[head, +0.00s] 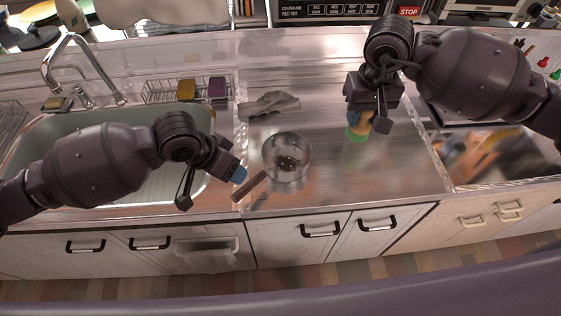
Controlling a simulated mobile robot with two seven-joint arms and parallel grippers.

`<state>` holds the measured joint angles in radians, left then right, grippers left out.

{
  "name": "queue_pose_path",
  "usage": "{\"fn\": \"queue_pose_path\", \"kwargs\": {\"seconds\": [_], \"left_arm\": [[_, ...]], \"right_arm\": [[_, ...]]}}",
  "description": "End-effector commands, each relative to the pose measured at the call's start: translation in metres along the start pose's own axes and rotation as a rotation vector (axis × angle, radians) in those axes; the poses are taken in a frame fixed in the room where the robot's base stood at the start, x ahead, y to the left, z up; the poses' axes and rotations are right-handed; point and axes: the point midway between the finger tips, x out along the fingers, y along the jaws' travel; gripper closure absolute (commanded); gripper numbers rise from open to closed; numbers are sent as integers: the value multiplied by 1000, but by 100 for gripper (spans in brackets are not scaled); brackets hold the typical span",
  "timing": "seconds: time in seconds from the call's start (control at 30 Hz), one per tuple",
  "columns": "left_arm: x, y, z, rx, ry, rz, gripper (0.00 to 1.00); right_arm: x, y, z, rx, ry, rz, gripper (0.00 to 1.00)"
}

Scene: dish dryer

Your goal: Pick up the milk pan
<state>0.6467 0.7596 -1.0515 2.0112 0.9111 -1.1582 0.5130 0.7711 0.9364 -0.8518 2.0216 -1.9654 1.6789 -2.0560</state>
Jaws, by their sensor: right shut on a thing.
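The milk pan (287,150) is a round metal pan with a dark perforated-looking bottom, standing on the metal counter in the middle. Its brown handle (249,187) points to the lower left, toward the counter's front edge. My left gripper (238,174) is just left of the pan, with its blue tip near the handle and apart from the pan's wall. Whether its fingers are open is not clear. My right gripper (358,118) is to the right of the pan, pointing down, shut on a small yellow and green object (357,133).
A sink (140,187) with a tall faucet (85,62) lies to the left. A crumpled grey cloth (269,104) lies behind the pan. A wire rack with yellow and purple sponges (186,89) stands behind the sink.

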Motion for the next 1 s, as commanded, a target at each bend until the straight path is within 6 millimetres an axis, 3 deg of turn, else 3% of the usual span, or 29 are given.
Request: {"fn": "queue_pose_path", "kwargs": {"seconds": [0.23,0.57,0.83,1.0], "left_arm": [[40,1,0,1,1,2,47],[63,1,1,2,1,1,47],[98,2,3,2,3,1,47],[106,2,3,3,3,0,47]], "right_arm": [[3,0,0,0,-1,0,86],[4,0,0,0,-1,0,86],[6,0,0,0,-2,0,86],[7,0,0,0,-2,0,86]]}}
